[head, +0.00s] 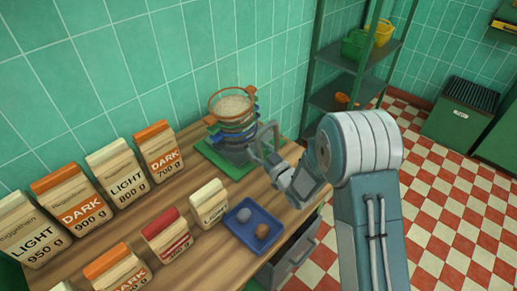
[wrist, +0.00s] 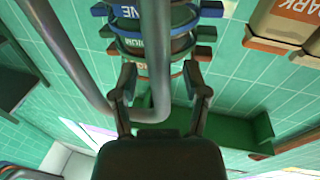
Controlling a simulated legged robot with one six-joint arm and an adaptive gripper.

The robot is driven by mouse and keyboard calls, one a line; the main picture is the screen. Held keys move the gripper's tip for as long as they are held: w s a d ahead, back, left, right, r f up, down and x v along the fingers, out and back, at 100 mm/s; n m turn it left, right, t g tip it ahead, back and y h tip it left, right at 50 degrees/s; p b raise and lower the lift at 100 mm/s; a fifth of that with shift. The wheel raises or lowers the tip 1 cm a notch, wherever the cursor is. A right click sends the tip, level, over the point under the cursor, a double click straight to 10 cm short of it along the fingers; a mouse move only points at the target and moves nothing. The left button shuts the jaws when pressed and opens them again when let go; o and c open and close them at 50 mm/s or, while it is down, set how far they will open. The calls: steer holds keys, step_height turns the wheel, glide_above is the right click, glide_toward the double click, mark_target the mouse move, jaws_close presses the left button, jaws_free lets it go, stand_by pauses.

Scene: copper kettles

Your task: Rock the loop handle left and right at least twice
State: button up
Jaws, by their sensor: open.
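The loop handle is a bent grey tube. In the wrist view the handle (wrist: 66,50) curves in a U, and one leg runs between my open fingers; I cannot tell whether they touch it. In the head view the grey handle (head: 276,133) rises beside the sieve stack. My gripper (head: 272,163) is at the stack's right front side; it also shows in the wrist view (wrist: 160,78). The stack of coloured sieves (head: 233,126) has an orange top sieve holding pale grains. Its labelled rings (wrist: 150,42) appear upside down in the wrist view.
The stack stands on a green base (head: 214,156) on the wooden counter (head: 205,255). A blue tray (head: 237,229) with two small lumps lies in front. Several paper bags (head: 122,172) stand to the left. A dark shelf rack (head: 345,93) stands behind right.

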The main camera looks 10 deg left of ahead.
steer(key=v, duration=1.1)
steer(key=shift+s+d, duration=0.25)
steer(key=shift+s, duration=0.05)
steer(key=shift+f, duration=0.15)
steer(key=shift+w, duration=0.1)
